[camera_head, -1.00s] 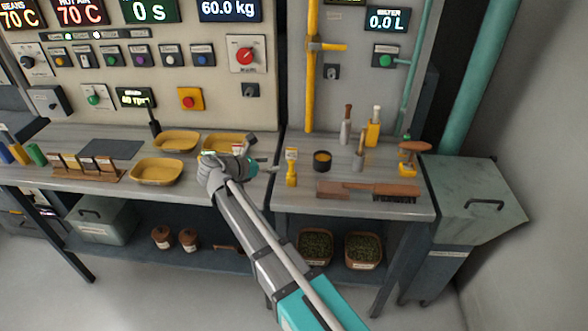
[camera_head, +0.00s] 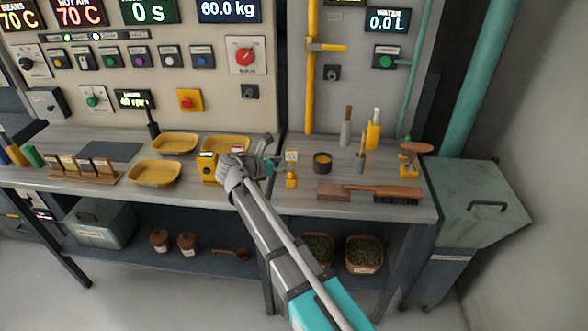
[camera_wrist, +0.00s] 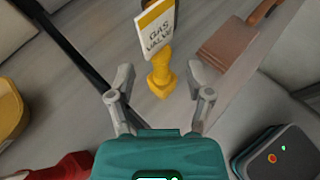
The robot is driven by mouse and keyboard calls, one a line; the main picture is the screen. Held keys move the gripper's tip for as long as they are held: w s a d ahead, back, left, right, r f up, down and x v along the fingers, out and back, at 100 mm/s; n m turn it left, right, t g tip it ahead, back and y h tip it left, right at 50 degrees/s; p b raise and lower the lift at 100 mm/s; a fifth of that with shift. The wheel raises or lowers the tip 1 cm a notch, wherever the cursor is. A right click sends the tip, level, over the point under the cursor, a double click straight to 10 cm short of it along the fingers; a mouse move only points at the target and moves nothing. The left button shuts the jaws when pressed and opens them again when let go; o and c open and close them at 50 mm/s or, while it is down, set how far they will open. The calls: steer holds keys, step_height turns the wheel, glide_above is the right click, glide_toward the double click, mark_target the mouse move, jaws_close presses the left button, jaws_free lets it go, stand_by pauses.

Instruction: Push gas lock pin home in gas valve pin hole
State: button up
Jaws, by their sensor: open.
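I cannot make out the pin hole.
Yellow trays (camera_head: 155,173) and a yellow box (camera_head: 208,169) are to the left. Upright tools (camera_head: 346,130) stand behind. A grey bin (camera_head: 478,205) is at the right.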

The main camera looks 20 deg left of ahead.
mark_target(292, 162)
steer(key=shift+b+x, duration=0.65)
steer(key=shift+x, duration=1.4)
jaws_close()
